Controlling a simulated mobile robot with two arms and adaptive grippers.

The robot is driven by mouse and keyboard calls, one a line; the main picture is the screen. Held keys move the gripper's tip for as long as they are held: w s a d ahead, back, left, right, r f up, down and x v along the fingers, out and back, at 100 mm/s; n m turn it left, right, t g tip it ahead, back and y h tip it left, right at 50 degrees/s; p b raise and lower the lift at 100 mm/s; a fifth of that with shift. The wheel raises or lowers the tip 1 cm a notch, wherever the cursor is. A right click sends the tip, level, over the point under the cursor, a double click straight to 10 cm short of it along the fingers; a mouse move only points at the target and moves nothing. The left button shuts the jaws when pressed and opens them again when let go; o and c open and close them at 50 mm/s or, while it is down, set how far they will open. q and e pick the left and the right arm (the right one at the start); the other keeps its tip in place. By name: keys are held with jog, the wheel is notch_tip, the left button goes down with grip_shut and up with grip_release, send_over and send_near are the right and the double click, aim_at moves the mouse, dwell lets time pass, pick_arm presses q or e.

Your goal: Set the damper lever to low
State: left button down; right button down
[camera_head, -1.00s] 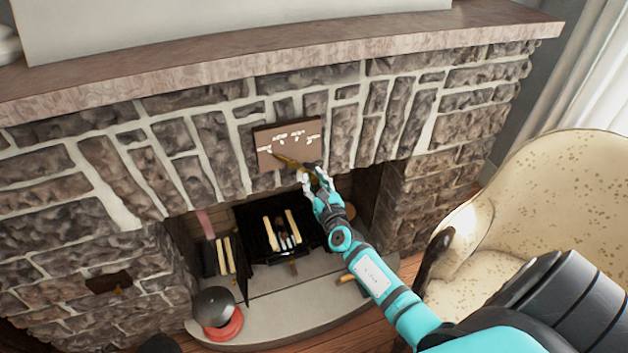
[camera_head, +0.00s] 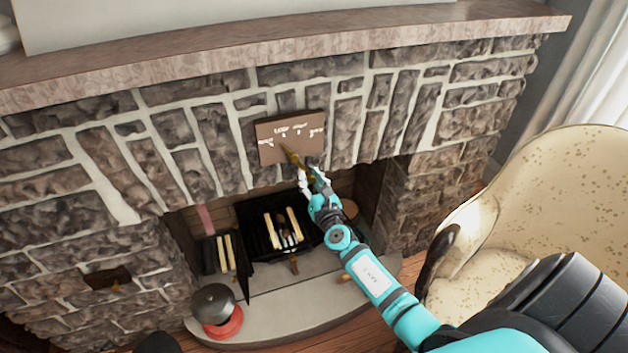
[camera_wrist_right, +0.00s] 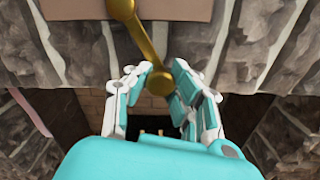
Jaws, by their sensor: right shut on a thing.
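The brass damper lever (camera_head: 292,154) is mounted on a brown plate (camera_head: 309,147) with white markings, on the stone front above the fireplace opening. The markings are too small to read. The lever slants down and to the right from its pivot. In the wrist view the lever (camera_wrist_right: 138,37) ends in a round knob between my fingers. My right gripper (camera_head: 309,178) is shut on the lever's knob end; the wrist view shows the fingers (camera_wrist_right: 160,80) on both sides of it. My left gripper is not in view.
The firebox below holds a dark grate (camera_head: 262,228) with light logs. A dark pot on a red base (camera_head: 217,310) stands on the hearth (camera_head: 290,290). A patterned armchair (camera_head: 570,180) stands to the right of my arm. The mantel (camera_head: 200,75) runs above.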

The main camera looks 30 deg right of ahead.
jog(key=shift+w+a+f+m+b, duration=0.1)
jog(key=shift+a+f+m+b, duration=0.1)
jog(key=shift+a+m+b, duration=0.35)
jog(key=shift+w+a+f+m+b, duration=0.1)
jog(key=shift+a+f+m+b, duration=0.2)
jog(key=shift+m, duration=0.55)
jog(key=shift+r, duration=0.1)
jog(key=c, duration=1.1)
grip_release()
jog(key=shift+s, duration=0.1)
jog(key=v, duration=1.2)
jog(key=shift+a+r, duration=0.1)
